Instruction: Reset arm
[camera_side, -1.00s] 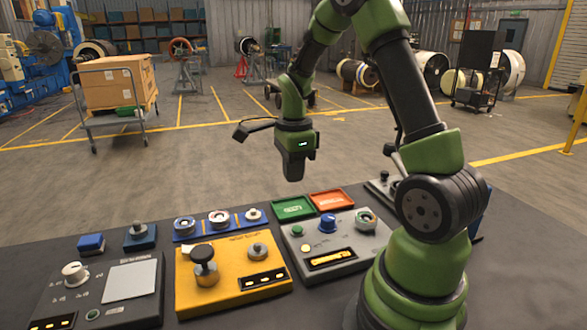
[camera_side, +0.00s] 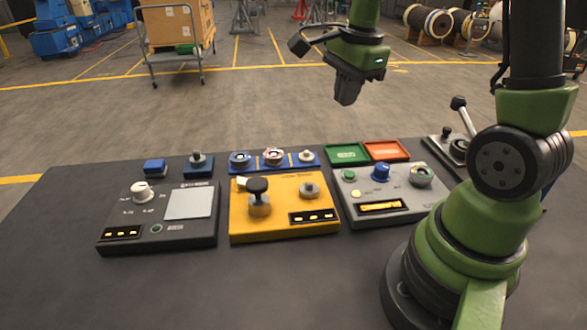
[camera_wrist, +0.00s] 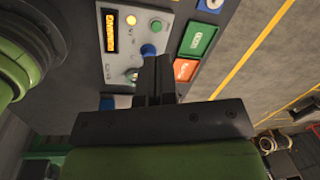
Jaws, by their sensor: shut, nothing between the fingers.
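My gripper (camera_side: 347,92) hangs in the air behind and above the table, beyond the green tray, pointing down. In the wrist view my gripper (camera_wrist: 153,60) has its two dark fingers together, with nothing between them. The fingers cover part of the grey panel (camera_wrist: 124,60) and end near its blue knob (camera_wrist: 149,49). In the side view the grey panel (camera_side: 400,208) stands on the table below and in front of the gripper, well apart from it.
The dark table (camera_side: 300,285) carries a yellow panel (camera_side: 285,224), a black panel (camera_side: 110,240), a green tray (camera_side: 347,153), an orange tray (camera_side: 386,150) and a blue rack (camera_side: 256,161). A lever unit (camera_side: 459,135) stands at the right. The table front is clear.

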